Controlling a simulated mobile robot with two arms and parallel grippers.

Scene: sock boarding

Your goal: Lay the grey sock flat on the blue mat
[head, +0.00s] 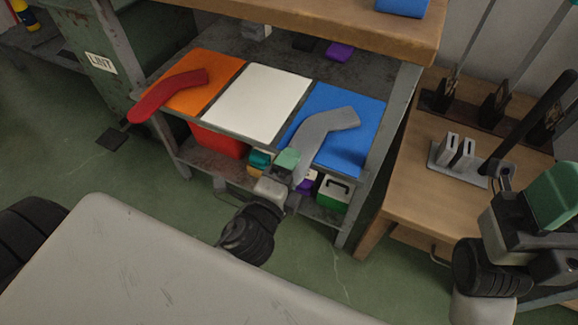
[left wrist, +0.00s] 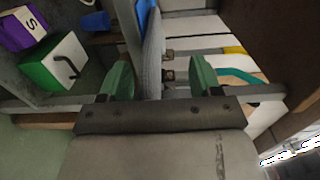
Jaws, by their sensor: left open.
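The grey sock (head: 318,125) lies bent on the blue mat (head: 352,148), and its lower end hangs over the shelf's front edge. My left gripper (head: 290,160) is at that hanging end, in front of the shelf. In the left wrist view my left gripper (left wrist: 162,78) is open, with the grey sock (left wrist: 153,52) between its two green fingers and not clamped. A strip of the blue mat (left wrist: 143,14) shows beside it. My right gripper (head: 550,195) is at the right edge, away from the sock; its fingertips are not clear.
A white mat (head: 258,102) and an orange mat (head: 205,72) with a red sock (head: 165,95) lie to the left. A red bin (head: 218,141) and small boxes stand on the lower shelf. A wooden table (head: 410,180) with upright holders stands at right.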

